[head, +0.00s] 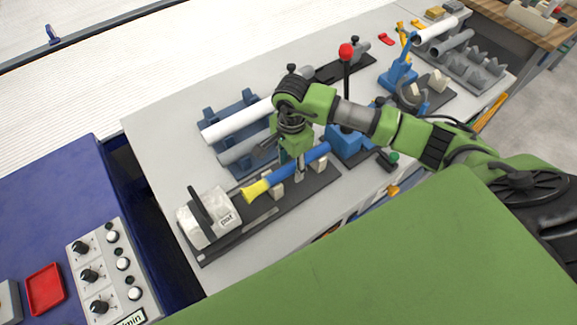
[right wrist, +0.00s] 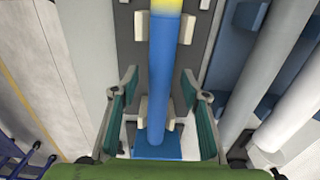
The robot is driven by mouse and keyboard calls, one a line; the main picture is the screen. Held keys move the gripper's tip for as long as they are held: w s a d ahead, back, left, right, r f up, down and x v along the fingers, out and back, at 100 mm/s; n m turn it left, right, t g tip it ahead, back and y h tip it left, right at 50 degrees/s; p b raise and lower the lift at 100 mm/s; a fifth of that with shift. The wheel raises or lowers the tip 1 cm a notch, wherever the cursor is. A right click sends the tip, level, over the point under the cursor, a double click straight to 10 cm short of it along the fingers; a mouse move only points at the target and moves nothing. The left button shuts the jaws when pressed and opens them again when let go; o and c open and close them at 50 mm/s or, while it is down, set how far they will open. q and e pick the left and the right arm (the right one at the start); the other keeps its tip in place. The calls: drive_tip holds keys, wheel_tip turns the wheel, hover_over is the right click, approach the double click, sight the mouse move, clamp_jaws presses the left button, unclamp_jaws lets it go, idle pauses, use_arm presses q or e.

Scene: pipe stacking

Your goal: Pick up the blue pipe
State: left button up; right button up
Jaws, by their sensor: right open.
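The blue pipe (head: 290,171) lies on pale supports of a dark fixture (head: 220,240) on the grey table. It has a yellow flared end at its lower left. My right gripper (head: 300,172) is over the blue pipe, pointing down. In the right wrist view the blue pipe (right wrist: 164,70) runs between the two open fingers of my right gripper (right wrist: 160,100). Gaps show between the fingers and the pipe on both sides. My left gripper is not in view.
White and grey pipes (head: 236,122) rest on a blue rack behind. A blue block (head: 345,142) stands at the pipe's right end, near a red-knobbed lever (head: 346,52). A white clamp block (head: 207,218) stands at the left end. More pipes (head: 436,29) lie at the far right.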

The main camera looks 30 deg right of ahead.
clamp_jaws()
